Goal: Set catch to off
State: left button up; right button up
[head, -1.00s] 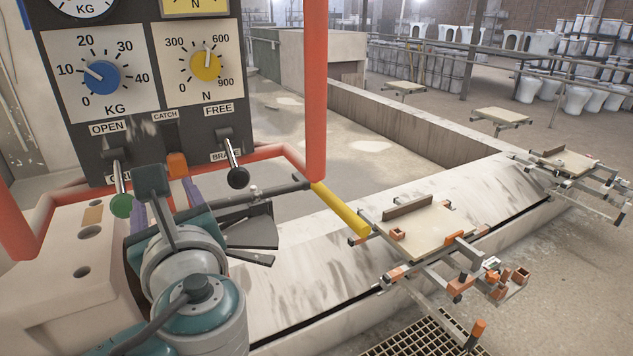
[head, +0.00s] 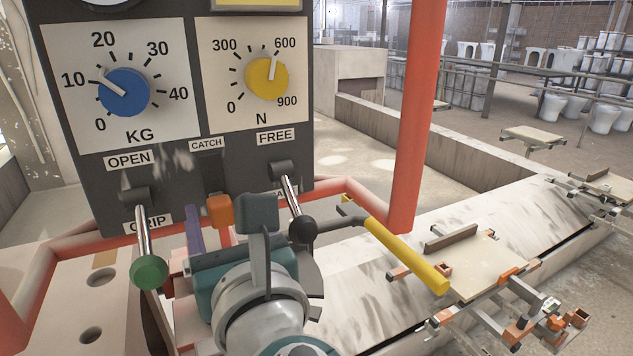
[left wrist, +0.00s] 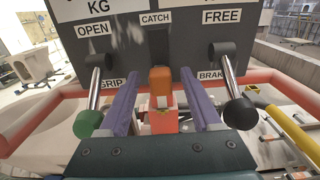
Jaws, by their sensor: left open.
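The catch (head: 219,211) has an orange tip and stands below the CATCH label (head: 207,144) on the dark control panel. In the left wrist view the orange catch (left wrist: 160,82) sits at the centre, in front of a dark slot. My left gripper (left wrist: 160,92) is open, with one purple finger on each side of the catch and a visible gap to each. In the head view, my left gripper (head: 207,222) is in front of the panel, and its wrist hides most of its right finger. No on or off marking is readable by the catch. My right gripper is not in view.
A lever with a green knob (head: 149,271) hangs left of the catch, and one with a black knob (head: 302,229) hangs close to the right of my wrist. A red rail (head: 408,130) and a yellow handle (head: 405,254) are to the right. Blue (head: 124,92) and yellow (head: 266,75) dials are above.

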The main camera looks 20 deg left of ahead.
pick_arm(q)
jog(key=shift+w+a, duration=0.15)
grip_shut()
dwell(0.6)
dwell(0.9)
